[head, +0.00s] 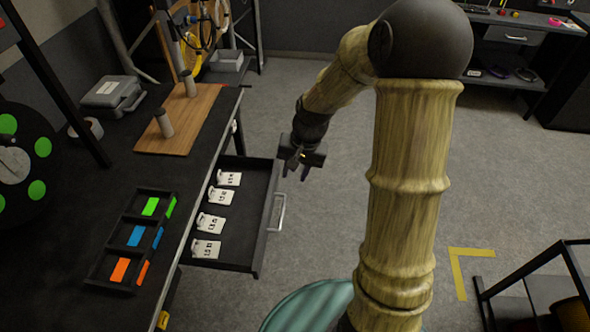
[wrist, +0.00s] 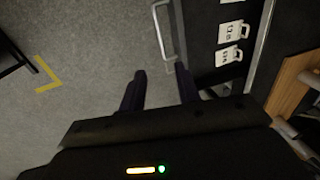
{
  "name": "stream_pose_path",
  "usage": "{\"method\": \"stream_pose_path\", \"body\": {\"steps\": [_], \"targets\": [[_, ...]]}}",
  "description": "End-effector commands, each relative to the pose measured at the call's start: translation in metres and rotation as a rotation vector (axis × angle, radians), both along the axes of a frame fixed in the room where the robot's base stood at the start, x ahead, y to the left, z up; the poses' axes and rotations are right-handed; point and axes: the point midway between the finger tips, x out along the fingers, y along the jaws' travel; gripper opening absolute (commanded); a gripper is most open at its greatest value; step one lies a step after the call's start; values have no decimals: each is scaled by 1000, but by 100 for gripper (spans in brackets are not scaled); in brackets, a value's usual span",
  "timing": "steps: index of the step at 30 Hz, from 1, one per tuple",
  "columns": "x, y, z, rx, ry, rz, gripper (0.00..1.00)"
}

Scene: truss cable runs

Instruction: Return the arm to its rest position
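My arm (head: 408,190) rises in front of the head camera and bends over toward the workbench. My gripper (head: 296,171) hangs above the floor just to the right of the open drawer (head: 263,240). In the wrist view my gripper (wrist: 160,92) shows two dark fingers spread apart with nothing between them. The drawer handle (wrist: 163,32) is ahead of the fingers and apart from them. Several white labelled tags (head: 220,194) lie in a row in the drawer; some also show at the top of the wrist view (wrist: 231,32).
The drawer juts out from the workbench (head: 60,220). On the bench are a divided tray (head: 132,237) with coloured pieces, a wooden board (head: 190,128) and a grey case (head: 112,95). A teal round object (head: 308,306) stands below. Open grey floor (head: 320,220) lies to the right.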

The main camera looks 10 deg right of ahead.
Motion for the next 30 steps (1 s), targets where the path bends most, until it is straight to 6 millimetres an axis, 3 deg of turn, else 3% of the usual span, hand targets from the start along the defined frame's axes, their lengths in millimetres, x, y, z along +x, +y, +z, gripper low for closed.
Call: {"method": "stream_pose_path", "body": {"steps": [10,14,17,24,30], "targets": [[0,0,0,0,0,1,33],[-7,0,10,-19,-9,21,33],[-21,-1,30,-58,-32,65,33],[-86,-9,100,-186,-126,235,33],[-125,-13,127,-231,-184,331,33]]}}
